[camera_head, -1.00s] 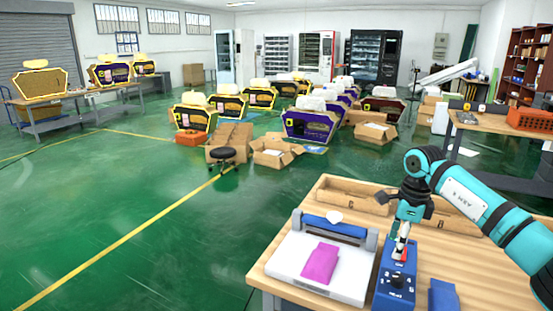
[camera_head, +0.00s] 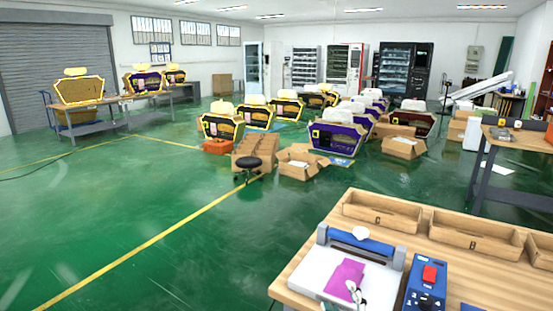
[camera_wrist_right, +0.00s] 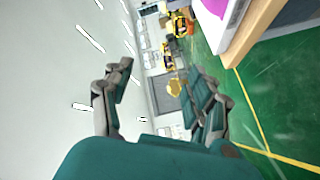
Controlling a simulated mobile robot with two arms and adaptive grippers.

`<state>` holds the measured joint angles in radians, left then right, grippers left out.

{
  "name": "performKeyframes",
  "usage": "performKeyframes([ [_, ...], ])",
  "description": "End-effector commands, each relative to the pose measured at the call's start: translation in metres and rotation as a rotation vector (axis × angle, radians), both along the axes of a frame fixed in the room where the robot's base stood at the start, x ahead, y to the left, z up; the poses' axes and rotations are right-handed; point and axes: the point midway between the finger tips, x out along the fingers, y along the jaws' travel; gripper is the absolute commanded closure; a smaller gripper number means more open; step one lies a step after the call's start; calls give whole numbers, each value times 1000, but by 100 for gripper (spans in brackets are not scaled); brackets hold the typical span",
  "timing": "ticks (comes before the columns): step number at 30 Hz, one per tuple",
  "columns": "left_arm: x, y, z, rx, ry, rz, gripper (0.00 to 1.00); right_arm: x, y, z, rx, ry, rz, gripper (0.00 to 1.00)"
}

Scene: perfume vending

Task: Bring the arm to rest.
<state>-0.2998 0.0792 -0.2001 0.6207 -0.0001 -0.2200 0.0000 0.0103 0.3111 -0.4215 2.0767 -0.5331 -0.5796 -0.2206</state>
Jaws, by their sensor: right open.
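My right gripper (camera_wrist_right: 160,77) is open and empty in the right wrist view, its two dark teal and grey fingers spread wide. Nothing is between the fingers; the room's wall and far displays show beyond them. In the head view the right arm no longer shows over the table. A small grey shape (camera_head: 355,291) shows over the pink sheet (camera_head: 343,279) on the white press (camera_head: 312,272); I cannot tell whether it is part of my gripper. The blue control box (camera_head: 411,295) with its red button (camera_head: 429,274) stands right of the press, clear of any arm. My left gripper is not in view.
The wooden table (camera_head: 450,259) fills the lower right. Several open wooden trays (camera_head: 381,213) line its back edge. The green floor (camera_head: 120,215) at the left is clear. A stool (camera_head: 248,163) and cardboard boxes stand farther back.

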Motion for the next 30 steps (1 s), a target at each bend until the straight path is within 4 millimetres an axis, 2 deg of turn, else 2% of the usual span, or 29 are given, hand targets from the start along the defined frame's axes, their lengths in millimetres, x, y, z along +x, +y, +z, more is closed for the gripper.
performKeyframes([
  [1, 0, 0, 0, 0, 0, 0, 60, -22, -16, -29, 105, 139, -78, 42],
  [3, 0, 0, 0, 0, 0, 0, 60, -54, -37, -67, 231, 325, -184, 42],
  [6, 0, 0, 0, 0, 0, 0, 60, -102, -53, -108, 364, 550, -303, 42],
  [9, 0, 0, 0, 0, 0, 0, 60, -144, -61, -135, 449, 716, -388, 42],
  [15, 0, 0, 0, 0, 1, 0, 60, -213, -66, -163, 551, 957, -506, 42],
  [21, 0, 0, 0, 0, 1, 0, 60, -272, -66, -176, 617, 1149, -598, 42],
  [24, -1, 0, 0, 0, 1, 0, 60, -292, -65, -184, 639, 1222, -631, 42],
  [30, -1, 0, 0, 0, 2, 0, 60, -278, -63, -236, 626, 1236, -634, 42],
])
